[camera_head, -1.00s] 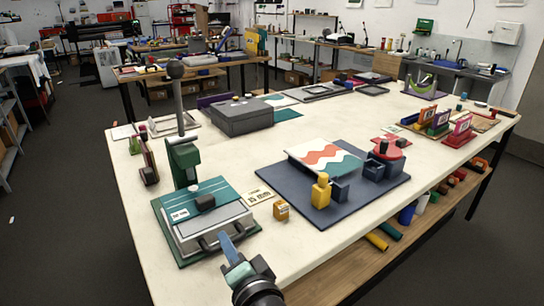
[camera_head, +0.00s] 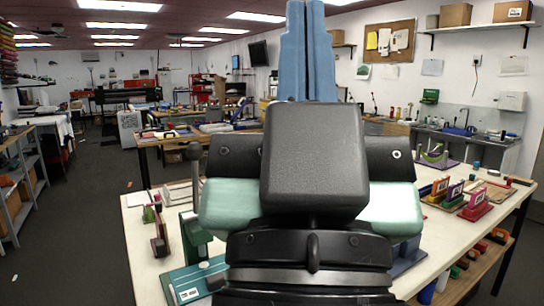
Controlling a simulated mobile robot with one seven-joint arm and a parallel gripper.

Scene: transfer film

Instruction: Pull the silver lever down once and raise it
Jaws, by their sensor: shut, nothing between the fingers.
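The silver lever (camera_head: 196,172) is a grey upright bar topped by a dark ball knob (camera_head: 194,150). It rises from the green post of the press (camera_head: 190,235), left of my gripper. My gripper (camera_head: 308,8) points upward in the middle of the view, close to the camera. Its blue fingers are together and empty. It is apart from the lever in the picture, to the right of it and higher.
My arm hides most of the white worktable (camera_head: 140,240) and the things at its middle. Colourful framed pieces (camera_head: 455,192) stand on its right side. A small stand (camera_head: 158,235) is left of the press. Aisle floor (camera_head: 70,235) lies open at left.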

